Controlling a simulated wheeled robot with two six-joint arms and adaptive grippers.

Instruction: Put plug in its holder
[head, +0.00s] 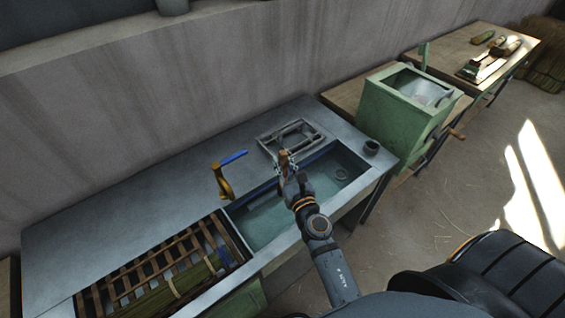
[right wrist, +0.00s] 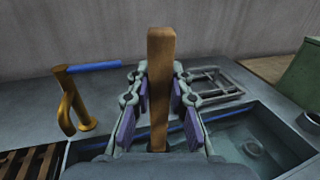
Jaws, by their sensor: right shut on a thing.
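My right gripper (head: 287,166) is over the sink basin, near its back edge. It is shut on the plug (right wrist: 160,85), of which a square brown wooden stick shows. The stick stands upright between the finger pads in the right wrist view (right wrist: 160,105); its lower end is hidden. A small dark round cup (head: 371,147), which looks like the holder, stands on the counter right of the basin. It also shows at the right edge of the right wrist view (right wrist: 311,121). The plug is apart from it, to its left. My left gripper is not in view.
The sink basin (head: 262,217) looks blue-green inside, with a round drain (head: 341,173). A brass tap (head: 222,182) with a blue lever stands behind it. A metal frame (head: 291,137) lies behind the basin. A wooden rack (head: 90,300) is at left, a green machine (head: 395,115) at right.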

